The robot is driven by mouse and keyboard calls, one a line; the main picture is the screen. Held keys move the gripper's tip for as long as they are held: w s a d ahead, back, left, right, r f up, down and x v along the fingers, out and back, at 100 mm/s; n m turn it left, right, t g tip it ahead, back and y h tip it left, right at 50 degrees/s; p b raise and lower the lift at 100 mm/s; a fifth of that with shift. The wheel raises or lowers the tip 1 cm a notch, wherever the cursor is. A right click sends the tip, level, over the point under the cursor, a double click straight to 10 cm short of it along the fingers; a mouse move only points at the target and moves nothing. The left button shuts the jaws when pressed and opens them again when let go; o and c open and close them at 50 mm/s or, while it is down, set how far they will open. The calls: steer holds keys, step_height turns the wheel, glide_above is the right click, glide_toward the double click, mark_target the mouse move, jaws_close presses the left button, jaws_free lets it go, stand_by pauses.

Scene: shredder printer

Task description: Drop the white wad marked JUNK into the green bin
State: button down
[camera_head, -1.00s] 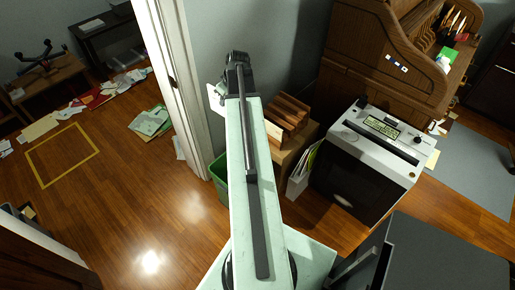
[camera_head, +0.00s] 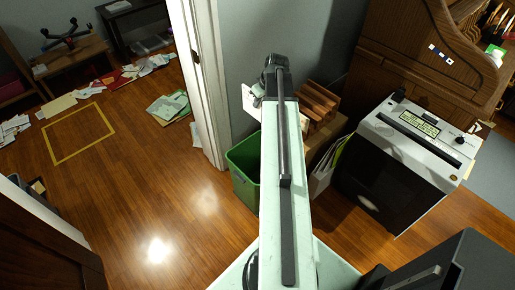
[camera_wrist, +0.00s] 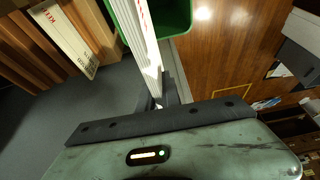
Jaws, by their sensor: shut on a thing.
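My gripper (camera_head: 262,92) is shut on a white, layered, paper-like wad (camera_head: 250,102), out at the far end of my arm. In the wrist view the wad (camera_wrist: 148,45) stands out edge-on from between the dark fingers (camera_wrist: 158,92), with red marking near its top that I cannot read. The green bin (camera_head: 243,172) stands on the floor near the door frame, lower than the gripper and partly hidden by my arm. In the wrist view the bin (camera_wrist: 180,18) shows behind and right of the wad's far end, its mouth open.
A brown wooden sorter (camera_head: 318,100) is right of the gripper; a white panel with red lettering (camera_wrist: 65,38) stands by it in the wrist view. A white-topped machine (camera_head: 410,140) stands further right.

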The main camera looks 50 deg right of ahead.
step_height(320, 180, down, 21)
steer(key=b, duration=1.7)
steer(key=shift+r, duration=0.15)
steer(key=shift+s, duration=0.15)
step_height(320, 180, down, 24)
steer(key=b, duration=2.3)
steer(key=shift+r, duration=0.25)
steer(key=c, duration=1.5)
jaws_free()
steer(key=shift+o, duration=0.2)
steer(key=shift+r, duration=0.1)
